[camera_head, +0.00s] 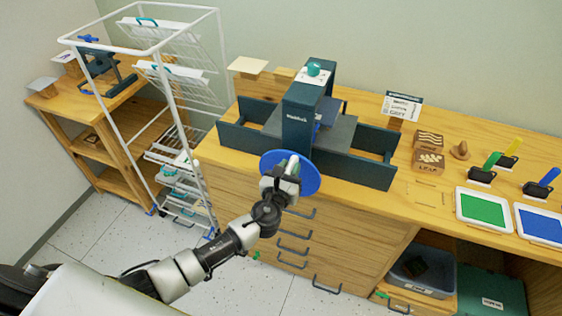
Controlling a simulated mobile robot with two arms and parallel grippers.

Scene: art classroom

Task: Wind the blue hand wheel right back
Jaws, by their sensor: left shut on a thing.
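The blue hand wheel (306,179) is a round disc on the front side of the dark teal press (298,122), which stands on the wooden counter. My left gripper (291,172) is in front of the wheel and shut, apparently on the wheel's handle. The press has a tall upright with a teal knob (314,69) on top and a flat grey bed (335,136) between dark side frames. My right gripper does not show.
A white wire drying rack (150,125) stands left of the counter. On the counter to the right are wooden stamp blocks (428,160), a green ink tray (484,209), a blue ink tray (541,226) and rollers. Drawer handles (293,249) stick out below the wheel.

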